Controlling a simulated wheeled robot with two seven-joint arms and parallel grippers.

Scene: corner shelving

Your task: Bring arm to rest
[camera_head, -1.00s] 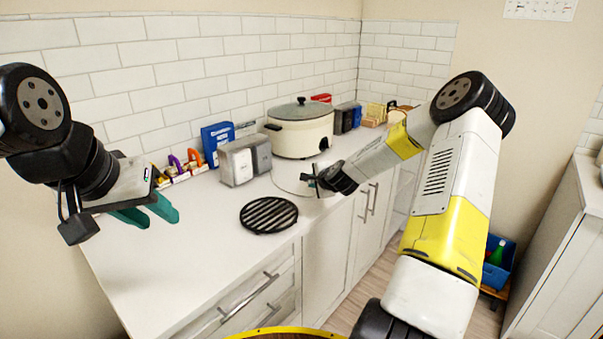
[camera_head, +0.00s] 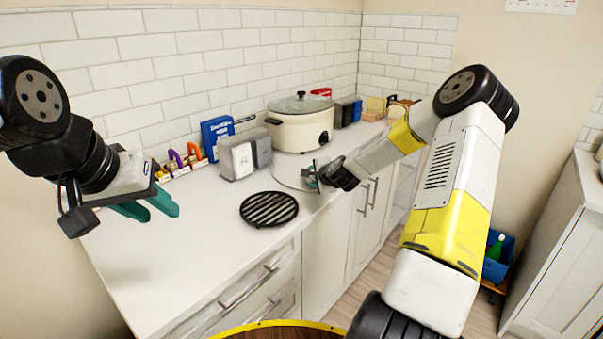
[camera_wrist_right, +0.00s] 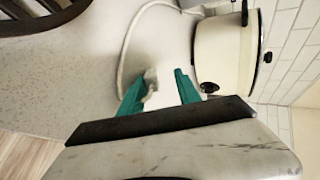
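My left arm comes in from the left, with its gripper (camera_head: 162,206) held above the left end of the white counter. Its two teal fingers are apart and nothing shows between them. My right arm reaches over the counter's front edge, with its gripper (camera_head: 314,177) low beside the cream slow cooker. The wrist partly hides it in the head view. In the right wrist view, the right gripper (camera_wrist_right: 160,82) has its teal fingers apart. A small greyish piece shows by the left finger, near a pale cord; I cannot tell whether they touch.
The cream slow cooker (camera_head: 300,130) stands at the back of the counter (camera_head: 160,270). A black round grate (camera_head: 269,209) lies near the front edge. A toaster (camera_head: 240,157) and a blue box (camera_head: 216,134) stand behind. A blue crate (camera_head: 497,262) is right, below counter height.

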